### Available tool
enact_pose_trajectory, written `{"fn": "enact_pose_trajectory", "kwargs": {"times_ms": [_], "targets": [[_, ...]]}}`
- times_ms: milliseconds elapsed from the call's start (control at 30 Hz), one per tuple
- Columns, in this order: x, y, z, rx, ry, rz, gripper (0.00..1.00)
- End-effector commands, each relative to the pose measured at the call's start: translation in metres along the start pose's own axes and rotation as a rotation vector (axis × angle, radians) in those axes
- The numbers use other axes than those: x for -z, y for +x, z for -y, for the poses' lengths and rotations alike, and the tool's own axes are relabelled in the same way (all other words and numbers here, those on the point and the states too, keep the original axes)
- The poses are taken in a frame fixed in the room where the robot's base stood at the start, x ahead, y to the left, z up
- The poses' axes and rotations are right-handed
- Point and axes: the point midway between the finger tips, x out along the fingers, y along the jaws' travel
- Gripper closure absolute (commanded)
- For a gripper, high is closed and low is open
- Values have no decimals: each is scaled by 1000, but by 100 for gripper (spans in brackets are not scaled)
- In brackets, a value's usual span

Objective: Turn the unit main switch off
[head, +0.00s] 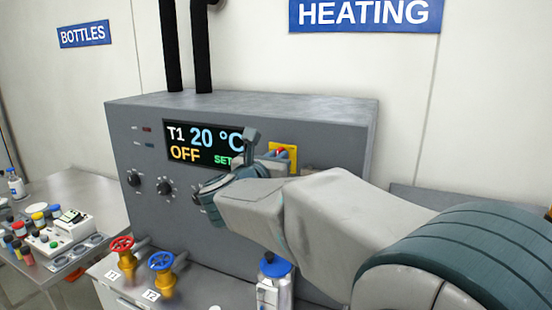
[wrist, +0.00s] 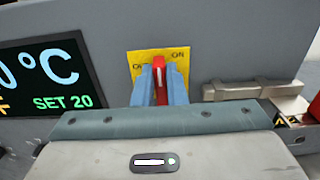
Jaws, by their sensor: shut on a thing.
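The unit main switch is a red handle (wrist: 157,78) on a yellow plate (wrist: 177,54) marked ON at the right; the marking at the left is partly hidden by a finger. My gripper (wrist: 162,85) is shut on the red handle, one blue finger on each side. The handle stands roughly upright in the wrist view. In the head view, the yellow plate (head: 290,149) shows behind my arm with a bit of red, and most of the switch is hidden. The display (head: 204,145) on the grey unit reads T1 20 °C, OFF and SET.
A metal latch-like part (wrist: 255,91) sticks out right of the switch. Dark knobs (head: 165,187) are on the panel's left. Red (head: 122,246) and blue (head: 161,262) valve wheels and a blue-capped bottle (head: 275,270) stand below. A side table (head: 85,185) holds small items at the left.

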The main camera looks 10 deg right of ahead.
Motion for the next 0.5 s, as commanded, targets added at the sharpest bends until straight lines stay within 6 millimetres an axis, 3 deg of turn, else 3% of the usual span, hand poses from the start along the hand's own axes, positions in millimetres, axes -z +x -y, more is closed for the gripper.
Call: {"fn": "enact_pose_trajectory", "kwargs": {"times_ms": [267, 500], "targets": [[2, -1, -2, -3, -105, 1, 100], [3, -1, -6, -4, -302, 1, 100]]}}
